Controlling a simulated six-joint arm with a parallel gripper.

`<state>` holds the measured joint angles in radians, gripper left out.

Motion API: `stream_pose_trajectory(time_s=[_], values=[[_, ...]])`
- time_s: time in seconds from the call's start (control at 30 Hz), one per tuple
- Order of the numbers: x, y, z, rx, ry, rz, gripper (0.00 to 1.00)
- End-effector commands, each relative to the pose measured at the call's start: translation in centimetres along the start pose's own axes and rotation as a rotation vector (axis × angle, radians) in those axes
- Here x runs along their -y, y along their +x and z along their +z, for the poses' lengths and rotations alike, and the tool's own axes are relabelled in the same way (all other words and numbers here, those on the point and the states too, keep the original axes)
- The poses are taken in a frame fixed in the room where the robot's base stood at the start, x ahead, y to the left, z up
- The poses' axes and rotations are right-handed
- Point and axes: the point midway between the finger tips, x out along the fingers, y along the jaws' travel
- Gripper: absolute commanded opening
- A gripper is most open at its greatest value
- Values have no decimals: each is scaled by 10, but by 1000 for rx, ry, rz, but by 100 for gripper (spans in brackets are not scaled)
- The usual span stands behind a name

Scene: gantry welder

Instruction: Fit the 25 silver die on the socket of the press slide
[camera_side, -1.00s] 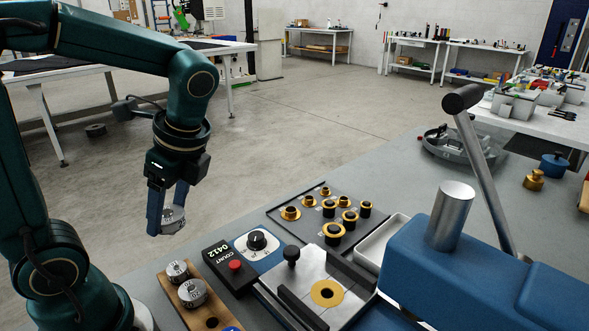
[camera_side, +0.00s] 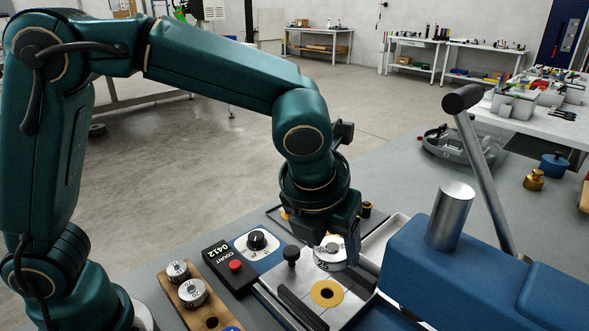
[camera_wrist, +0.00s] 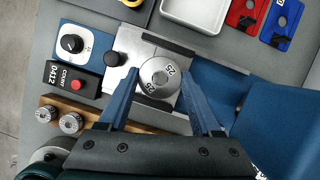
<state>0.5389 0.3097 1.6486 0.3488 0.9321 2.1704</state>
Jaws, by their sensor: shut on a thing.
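My gripper (camera_side: 330,240) is shut on the silver die (camera_side: 329,256), with one blue finger on each side of it. In the wrist view the die (camera_wrist: 159,76) lies between the fingertips (camera_wrist: 160,79) and reads 25. The die is above the far part of the press slide (camera_side: 300,275), a pale metal plate. The brass ring (camera_side: 327,292) on the plate is nearer the camera and uncovered in the side view. In the wrist view the ring is hidden. I cannot tell the exact gap between die and plate.
A wooden rack (camera_side: 194,300) holds two silver dies, with an empty hole in front. A counter box with a red button (camera_side: 235,265) and a black dial (camera_side: 257,240) stand left of the slide. The blue press body with its lever (camera_side: 480,150) is at the right.

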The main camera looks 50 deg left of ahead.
Motion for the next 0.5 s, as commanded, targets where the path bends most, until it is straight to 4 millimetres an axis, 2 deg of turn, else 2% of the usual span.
stream_pose_trajectory(time_s=[0.5], values=[[0, 36, -15, 0, -1, 2, 0]])
